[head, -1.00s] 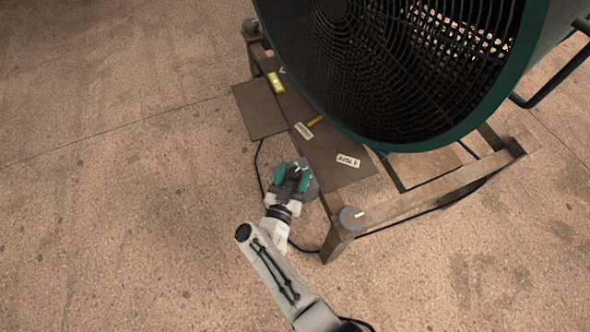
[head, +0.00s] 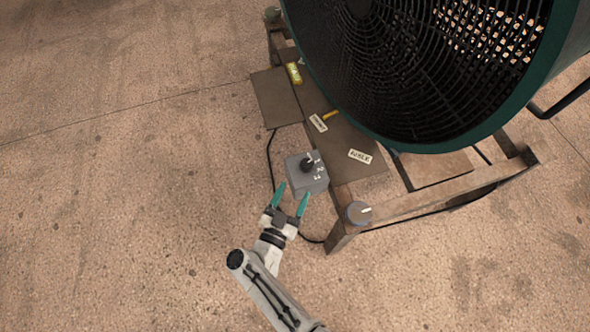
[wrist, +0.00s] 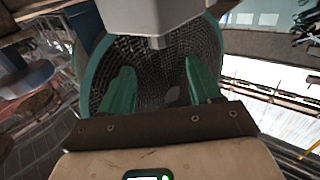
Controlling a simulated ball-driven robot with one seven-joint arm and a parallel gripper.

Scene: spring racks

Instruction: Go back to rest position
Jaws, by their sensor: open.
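My gripper (head: 291,201) is open and empty in the head view, with its two teal fingers apart. It is just below and in front of a grey control box (head: 306,178) with a black knob and the numbers 1, 2 and 3. The fingertips lie near the box's lower edge; I cannot tell whether they touch it. In the wrist view the teal fingers (wrist: 161,90) stand apart with nothing between them, and the pale underside of a box (wrist: 150,14) shows above them.
A round grey dial (head: 359,212) sits on the frame's near corner. A cable (head: 270,160) runs beside the box. The floor to the left is clear.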

